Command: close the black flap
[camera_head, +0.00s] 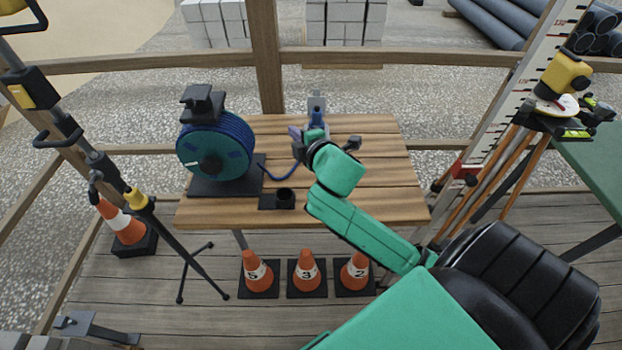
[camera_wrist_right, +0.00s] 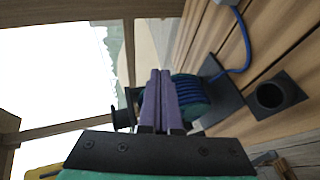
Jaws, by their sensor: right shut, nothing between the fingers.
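A black box-like piece (camera_head: 203,103) with an angled upper plate sits on top of the cable reel (camera_head: 214,150). It may carry the black flap, but I cannot make out its hinge or how far it stands open. A dark piece also shows left of my fingers in the right wrist view (camera_wrist_right: 122,116). My right gripper (camera_head: 294,133) is over the back of the wooden table, right of the reel and apart from it. Its purple fingers (camera_wrist_right: 158,78) are shut and empty, covering part of the reel in the wrist view. My left gripper is not in view.
A black cup-like holder (camera_head: 284,197) stands on the table (camera_head: 345,208). A blue cable (camera_head: 279,176) runs from the reel toward a grey upright device (camera_head: 317,105) behind my right gripper. Numbered cones (camera_head: 306,270) stand below. A tripod (camera_head: 520,150) is at right.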

